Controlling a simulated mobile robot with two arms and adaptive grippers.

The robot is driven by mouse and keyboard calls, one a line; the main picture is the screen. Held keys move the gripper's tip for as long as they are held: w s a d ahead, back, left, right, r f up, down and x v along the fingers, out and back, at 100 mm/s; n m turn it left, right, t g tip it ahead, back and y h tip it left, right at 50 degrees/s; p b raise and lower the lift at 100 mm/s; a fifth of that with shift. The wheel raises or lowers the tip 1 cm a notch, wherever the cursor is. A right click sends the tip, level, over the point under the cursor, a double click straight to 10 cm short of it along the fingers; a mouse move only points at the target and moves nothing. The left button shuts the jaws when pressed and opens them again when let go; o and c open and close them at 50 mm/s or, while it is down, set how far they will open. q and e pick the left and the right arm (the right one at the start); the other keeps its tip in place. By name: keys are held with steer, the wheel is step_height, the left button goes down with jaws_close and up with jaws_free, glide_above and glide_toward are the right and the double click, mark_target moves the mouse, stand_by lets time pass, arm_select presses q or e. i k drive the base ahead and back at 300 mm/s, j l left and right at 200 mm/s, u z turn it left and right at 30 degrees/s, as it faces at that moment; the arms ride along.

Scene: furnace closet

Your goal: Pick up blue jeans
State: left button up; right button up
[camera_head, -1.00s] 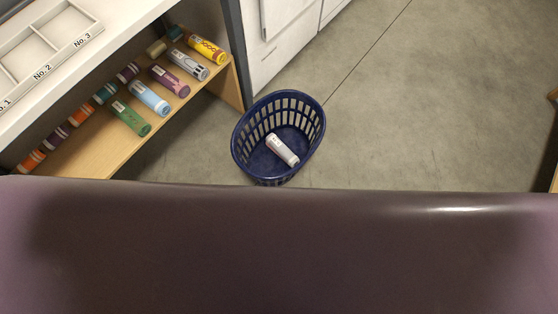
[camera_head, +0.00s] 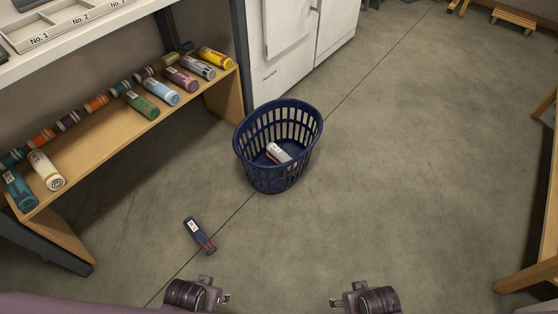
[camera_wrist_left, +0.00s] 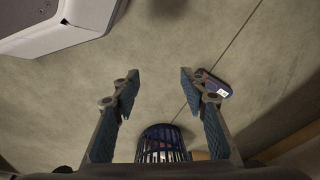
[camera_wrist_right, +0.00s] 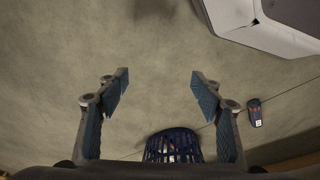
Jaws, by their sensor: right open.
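A dark navy roll (camera_head: 199,236) with a white label and a reddish band at one end lies on the floor, in front and left of the basket; it looks like the blue jeans, rolled up. It shows in the left wrist view (camera_wrist_left: 213,85) beside one finger and in the right wrist view (camera_wrist_right: 255,112) at the right. My left gripper (camera_wrist_left: 158,88) is open and empty above the floor. My right gripper (camera_wrist_right: 160,80) is also open and empty. In the head view both wrists show at the bottom edge, apart from the roll, the left one closer to it.
A blue laundry basket (camera_head: 246,163) stands on the floor with a whitish roll (camera_head: 278,152) inside. At left, a wooden shelf (camera_head: 110,150) holds several coloured rolls. A white cabinet (camera_head: 290,60) stands behind. Wooden furniture (camera_head: 540,245) is at the right edge.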

mark_target(207, 245)
steer(key=u, duration=1.1)
